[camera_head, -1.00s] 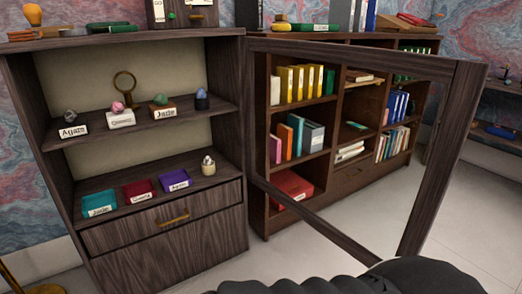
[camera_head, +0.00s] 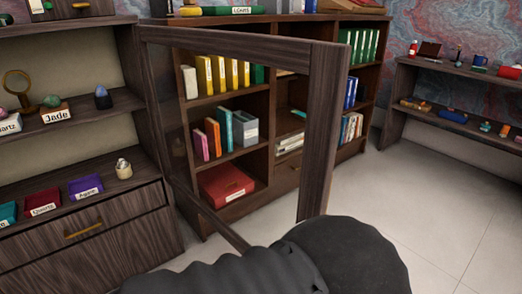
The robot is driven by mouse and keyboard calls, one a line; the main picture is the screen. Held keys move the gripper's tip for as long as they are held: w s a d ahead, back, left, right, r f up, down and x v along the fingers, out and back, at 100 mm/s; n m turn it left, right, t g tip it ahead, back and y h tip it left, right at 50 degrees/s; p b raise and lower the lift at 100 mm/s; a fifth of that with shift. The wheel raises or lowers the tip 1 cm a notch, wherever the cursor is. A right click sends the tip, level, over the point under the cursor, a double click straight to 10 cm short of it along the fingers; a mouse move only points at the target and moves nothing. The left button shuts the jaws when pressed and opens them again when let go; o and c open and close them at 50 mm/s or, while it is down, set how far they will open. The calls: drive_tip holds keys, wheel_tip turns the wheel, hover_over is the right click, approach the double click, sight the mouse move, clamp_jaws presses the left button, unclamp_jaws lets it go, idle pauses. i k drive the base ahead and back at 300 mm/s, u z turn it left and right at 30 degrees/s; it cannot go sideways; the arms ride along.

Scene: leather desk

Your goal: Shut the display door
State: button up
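The display door (camera_head: 319,140) is a dark wood frame with a clear pane. It stands wide open, hinged at the right side of the display cabinet (camera_head: 98,236), and sticks out toward me. The cabinet's shelves, at the left, hold mineral stones with labels, a magnifier and small coloured trays. A dark, ribbed part of my arm fills the bottom middle and overlaps the door's lower corner in the picture. I cannot tell whether it touches the door. My gripper's fingers are not in view.
A bookcase (camera_head: 262,166) with coloured binders and books stands behind the door, seen partly through its pane. A low shelf unit (camera_head: 454,72) with small objects stands at the right wall. The pale tiled floor (camera_head: 420,200) at the right is clear.

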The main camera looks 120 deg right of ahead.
sight(326, 64)
drive_tip(key=k, duration=2.25)
drive_tip(key=z, duration=1.6)
drive_tip(key=i, duration=0.45)
drive_tip(key=z, duration=0.2)
drive_tip(key=k, duration=0.85)
drive_tip(key=u, duration=0.45)
